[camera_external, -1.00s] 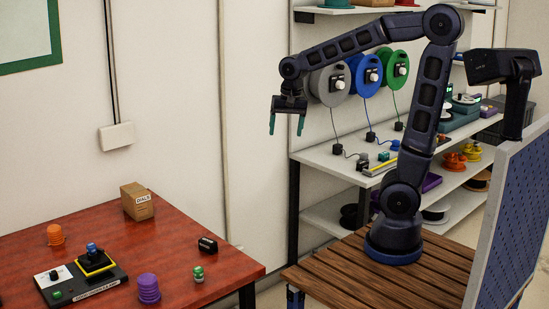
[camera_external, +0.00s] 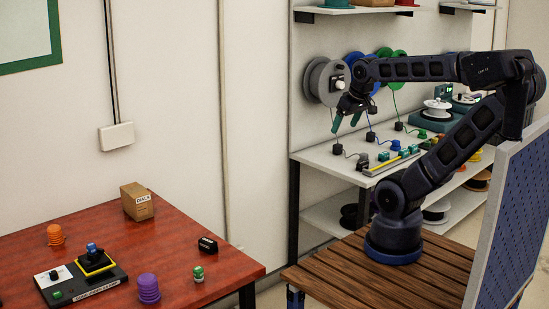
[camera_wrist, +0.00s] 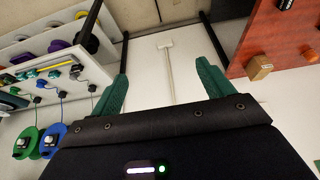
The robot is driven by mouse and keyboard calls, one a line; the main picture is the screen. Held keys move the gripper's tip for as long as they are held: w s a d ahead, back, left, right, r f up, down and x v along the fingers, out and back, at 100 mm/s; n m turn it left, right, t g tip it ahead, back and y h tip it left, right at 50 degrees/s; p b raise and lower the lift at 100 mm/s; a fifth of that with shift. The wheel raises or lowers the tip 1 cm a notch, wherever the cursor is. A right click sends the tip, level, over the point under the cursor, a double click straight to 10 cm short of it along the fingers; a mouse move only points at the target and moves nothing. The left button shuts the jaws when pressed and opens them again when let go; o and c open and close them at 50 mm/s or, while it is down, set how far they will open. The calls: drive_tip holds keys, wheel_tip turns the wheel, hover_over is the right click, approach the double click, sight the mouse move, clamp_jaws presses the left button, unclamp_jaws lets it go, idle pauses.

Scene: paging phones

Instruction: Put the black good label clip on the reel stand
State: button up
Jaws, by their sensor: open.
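My gripper (camera_external: 346,121) is open and empty, in the air in front of the wall reels and above the white bench. Its two teal fingers stand wide apart in the wrist view (camera_wrist: 162,72), with only wall and floor between them. A small black piece with a pale mark (camera_external: 207,245) lies on the red table, well below and left of my gripper. A dark block (camera_external: 363,162) sits on the white bench by a yellow strip; I cannot tell which one is the label clip. A white reel on a teal stand (camera_external: 437,108) is at the bench's back right, perhaps the reel stand.
The red table (camera_external: 120,235) also holds a cardboard box (camera_external: 137,201), orange and purple ribbed pieces, a small green piece and a black control board (camera_external: 80,283). Several small blocks and cable ends sit on the white bench (camera_external: 325,158). A blue pegboard (camera_external: 510,220) stands at right.

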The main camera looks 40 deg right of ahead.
idle(0.3)
drive_tip(key=w+a+n+g, duration=0.2)
drive_tip(key=w+a+n, duration=0.3)
drive_tip(key=w+a, duration=0.4)
drive_tip(key=n+g+h, duration=0.2)
drive_tip(key=n+h, duration=0.2)
drive_tip(key=n, duration=1.2)
hover_over(207, 240)
drive_tip(key=s+a, duration=0.1)
drive_tip(key=a, duration=0.3)
wheel_tip(207, 240, down, 25)
drive_tip(key=x, duration=0.4)
drive_tip(key=shift+f, duration=0.15)
drive_tip(key=shift+d+x, duration=0.2)
drive_tip(key=shift+x, duration=1.2)
drive_tip(key=shift+d+x, duration=0.2)
drive_tip(key=shift+x, duration=1.15)
drive_tip(key=shift+w, duration=0.1)
drive_tip(key=shift+c, duration=0.4)
